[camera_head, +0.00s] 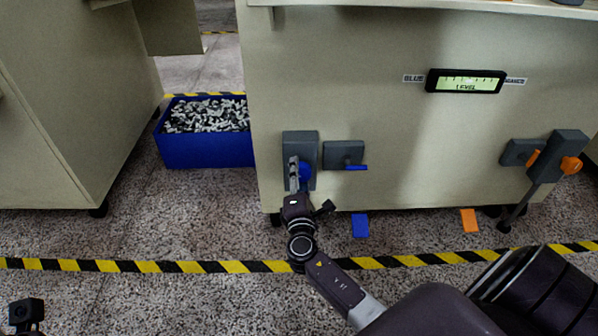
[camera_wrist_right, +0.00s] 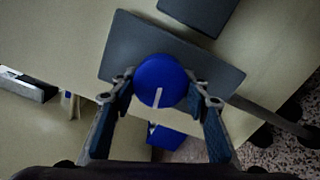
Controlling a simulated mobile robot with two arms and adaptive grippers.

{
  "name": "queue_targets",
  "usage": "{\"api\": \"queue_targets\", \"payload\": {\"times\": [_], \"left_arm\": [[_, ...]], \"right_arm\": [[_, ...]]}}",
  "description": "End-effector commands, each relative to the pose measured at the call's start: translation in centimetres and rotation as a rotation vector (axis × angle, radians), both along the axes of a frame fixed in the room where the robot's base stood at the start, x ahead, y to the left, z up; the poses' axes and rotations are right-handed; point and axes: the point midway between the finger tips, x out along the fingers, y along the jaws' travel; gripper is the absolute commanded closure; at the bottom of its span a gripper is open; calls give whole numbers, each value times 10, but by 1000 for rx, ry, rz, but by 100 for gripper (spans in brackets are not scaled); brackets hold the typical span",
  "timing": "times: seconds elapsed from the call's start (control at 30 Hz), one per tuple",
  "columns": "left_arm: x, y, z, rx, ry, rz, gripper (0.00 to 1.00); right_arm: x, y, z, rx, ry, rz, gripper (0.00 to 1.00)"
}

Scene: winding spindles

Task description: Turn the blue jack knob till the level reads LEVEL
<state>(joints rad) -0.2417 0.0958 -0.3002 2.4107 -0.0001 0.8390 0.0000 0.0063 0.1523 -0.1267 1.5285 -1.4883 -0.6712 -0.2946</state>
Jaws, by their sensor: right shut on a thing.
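The round blue jack knob (camera_head: 306,170) sits on a dark grey plate (camera_head: 299,139) at the left of the cabinet front. My right gripper (camera_head: 297,177) is at the knob, shut on it. In the right wrist view the blue knob (camera_wrist_right: 161,82), with a white line on its face, lies between the two fingers (camera_wrist_right: 160,92). The level display (camera_head: 466,81) on the cabinet is lit green and shows the word LEVEL below a scale. Its finer marks are too small to read. A dark part of my left wrist shows at the bottom left; its fingers are out of view.
A grey block with a blue lever (camera_head: 345,155) is just right of the knob. An orange-knobbed jack (camera_head: 566,158) stands at the cabinet's right. A blue bin (camera_head: 205,152) of small parts is on the floor at left. Yellow-black tape (camera_head: 215,266) crosses the floor.

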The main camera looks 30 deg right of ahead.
Motion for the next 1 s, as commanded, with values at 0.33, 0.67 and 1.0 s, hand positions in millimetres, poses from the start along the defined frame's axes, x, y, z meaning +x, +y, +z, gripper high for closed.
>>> {"api": "queue_targets", "payload": {"times": [0.33, 0.67, 1.0], "left_arm": [[1, 0, 0, 0, 2, 0, 60], [1, 1, 0, -9, 3, 2, 60], [1, 1, -1, -6, 6, 3, 60]], "right_arm": [[0, 1, -2, -8, 8, 3, 82], [0, 1, -1, -8, 7, 1, 40], [-5, 4, -1, -8, 7, 1, 40]]}}
